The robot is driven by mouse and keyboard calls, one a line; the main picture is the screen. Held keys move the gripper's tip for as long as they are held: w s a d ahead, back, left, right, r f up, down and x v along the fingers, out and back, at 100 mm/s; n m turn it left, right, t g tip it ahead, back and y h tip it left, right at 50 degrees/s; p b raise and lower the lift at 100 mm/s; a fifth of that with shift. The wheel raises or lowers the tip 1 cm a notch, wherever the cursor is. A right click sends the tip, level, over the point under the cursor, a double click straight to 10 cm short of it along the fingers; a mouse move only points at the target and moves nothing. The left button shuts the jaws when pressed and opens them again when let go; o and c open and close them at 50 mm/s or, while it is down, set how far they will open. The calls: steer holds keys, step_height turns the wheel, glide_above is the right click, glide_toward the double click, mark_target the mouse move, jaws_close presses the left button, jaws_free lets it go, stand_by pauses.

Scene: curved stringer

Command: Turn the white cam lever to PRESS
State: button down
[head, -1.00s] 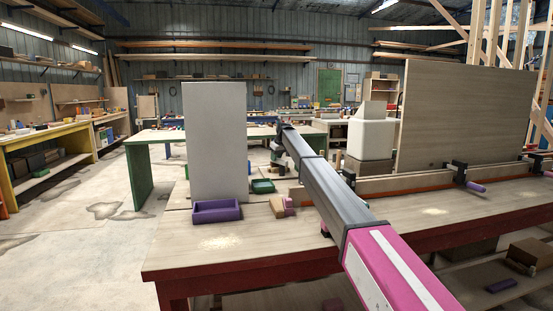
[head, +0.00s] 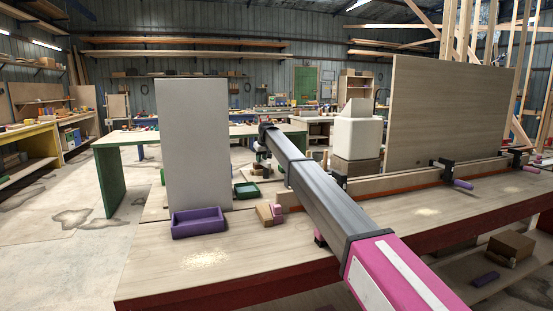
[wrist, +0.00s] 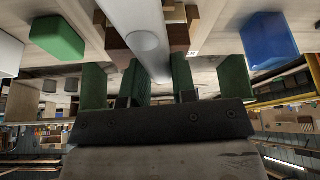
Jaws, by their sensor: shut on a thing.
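The white cam lever (wrist: 147,40) is a smooth white rod that runs from the top of the wrist view down between the fingers of my gripper (wrist: 158,78). The dark green fingers stand on either side of the lever and are shut on it. A brown block (wrist: 118,45) lies behind the lever, and part of a letter marking shows beside it; I cannot read the full word. In the head view my own arm hides the lever and the gripper, so the lever's exact angle cannot be told.
On the workbench (head: 160,270) stand a tall grey panel (head: 193,140), a purple tray (head: 198,222), a green tray (head: 247,190) and a large wooden panel (head: 450,110). The wrist view shows a green block (wrist: 58,38) and a blue block (wrist: 270,40) on either side.

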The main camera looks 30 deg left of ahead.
mark_target(265, 161)
steer(key=shift+m, duration=0.4)
steer(key=shift+w+d+m+t, duration=0.35)
steer(key=shift+w+m+t, duration=0.05)
steer(key=shift+m, duration=0.3)
steer(key=c, duration=0.9)
jaws_free()
steer(key=v, duration=1)
steer(key=shift+s+r, duration=0.15)
steer(key=shift+r, duration=0.3)
